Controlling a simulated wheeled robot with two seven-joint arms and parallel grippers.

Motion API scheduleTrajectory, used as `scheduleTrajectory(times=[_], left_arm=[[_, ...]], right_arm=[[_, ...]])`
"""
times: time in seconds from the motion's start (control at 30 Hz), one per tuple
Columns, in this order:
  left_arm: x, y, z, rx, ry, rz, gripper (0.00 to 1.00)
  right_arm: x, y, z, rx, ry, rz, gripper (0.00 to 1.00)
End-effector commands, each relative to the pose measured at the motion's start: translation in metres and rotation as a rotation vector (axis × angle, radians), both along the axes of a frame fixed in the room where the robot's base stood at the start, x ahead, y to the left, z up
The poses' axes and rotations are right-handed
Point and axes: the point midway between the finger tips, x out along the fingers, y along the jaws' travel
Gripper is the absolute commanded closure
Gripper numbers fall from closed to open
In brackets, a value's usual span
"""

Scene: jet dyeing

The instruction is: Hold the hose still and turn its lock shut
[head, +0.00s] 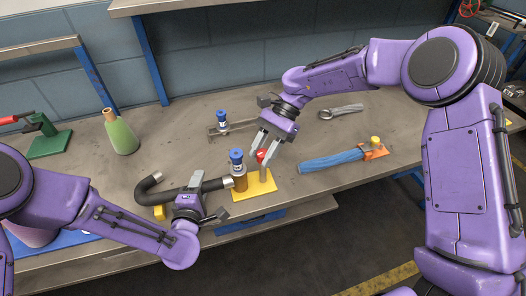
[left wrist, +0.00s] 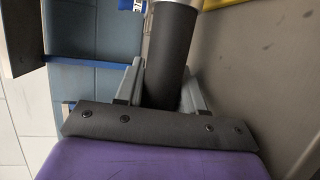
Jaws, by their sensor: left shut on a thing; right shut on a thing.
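The black hose (head: 213,185) lies curved near the front of the bench, one metal end pointing at a brown fitting (head: 240,183) with a blue cap on a yellow plate (head: 262,187). My left gripper (head: 200,190) is shut around the hose close to that end. In the left wrist view the hose (left wrist: 170,50) stands between the two fingers, its silver end at the top edge. The red lock lever (head: 261,155) stands beside the fitting. My right gripper (head: 264,160) is shut on the lever from above. I cannot tell whether the hose end is seated.
A blue-capped fitting (head: 222,117) on a bracket stands behind. The bench's front edge is close.

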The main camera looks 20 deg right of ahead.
Motion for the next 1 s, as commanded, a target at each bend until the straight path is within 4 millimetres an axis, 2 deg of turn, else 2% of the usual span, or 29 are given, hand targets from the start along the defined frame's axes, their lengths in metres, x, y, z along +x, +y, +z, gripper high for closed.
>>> scheduleTrajectory(times=[0.37, 1.0], left_arm=[[0.0002, -0.0001, 0.0000, 0.000, 0.000, 0.000, 0.93], [0.0001, -0.0004, 0.0001, -0.001, -0.001, -0.001, 0.93]], right_arm=[[0.0002, 0.0014, -0.0007, 0.001, 0.000, 0.163, 0.94], [0.0000, 0.0022, -0.0009, 0.001, -0.001, 0.767, 0.95]])
